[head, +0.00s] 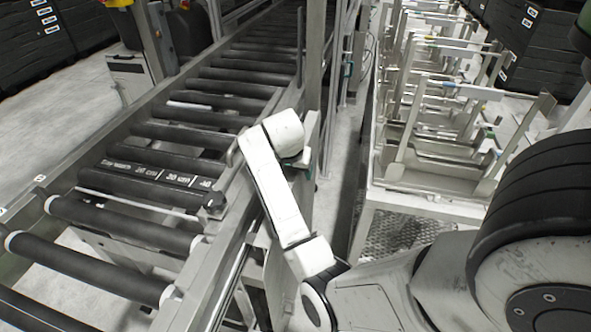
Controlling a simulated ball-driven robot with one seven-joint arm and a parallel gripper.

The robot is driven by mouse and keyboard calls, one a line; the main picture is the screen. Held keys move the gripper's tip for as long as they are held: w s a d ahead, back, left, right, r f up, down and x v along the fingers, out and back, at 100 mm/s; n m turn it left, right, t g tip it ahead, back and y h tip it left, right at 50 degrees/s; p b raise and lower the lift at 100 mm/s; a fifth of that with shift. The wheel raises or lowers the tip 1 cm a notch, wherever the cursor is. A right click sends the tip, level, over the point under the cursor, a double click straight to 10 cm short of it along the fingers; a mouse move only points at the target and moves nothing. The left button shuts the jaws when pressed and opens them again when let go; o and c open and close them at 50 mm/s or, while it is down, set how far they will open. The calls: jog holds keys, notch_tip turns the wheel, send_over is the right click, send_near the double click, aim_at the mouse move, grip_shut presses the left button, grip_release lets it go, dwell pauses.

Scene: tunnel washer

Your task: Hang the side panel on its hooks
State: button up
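My white arm reaches up from the bottom middle to the right side frame of the roller conveyor. Its end, my gripper (300,164), is mostly hidden behind the rounded white wrist; only a small dark part shows below it. A pale grey sheet that looks like the side panel (303,195) stands nearly upright beside the conveyor frame, seen almost edge-on just under the wrist. My arm covers much of it. I cannot tell whether the gripper's fingers are on its edge. The hooks cannot be made out.
A metal rack (430,180) with upright frames stands to the right. A narrow strip of floor (345,200) lies between them. A post (315,60) rises beyond my wrist.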

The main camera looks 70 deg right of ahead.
jog(key=shift+w+a+f, duration=0.2)
jog(key=shift+w+a, duration=0.1)
jog(key=shift+w, duration=0.15)
jog(key=v, duration=0.6)
jog(key=p+v, duration=0.1)
jog(key=v, duration=0.3)
jog(key=shift+d+r, duration=0.15)
jog(key=shift+d, duration=0.15)
jog(key=shift+s+a+r, duration=0.25)
jog(key=shift+r, duration=0.3)
jog(key=shift+s+f, duration=0.1)
jog(key=shift+s, duration=0.05)
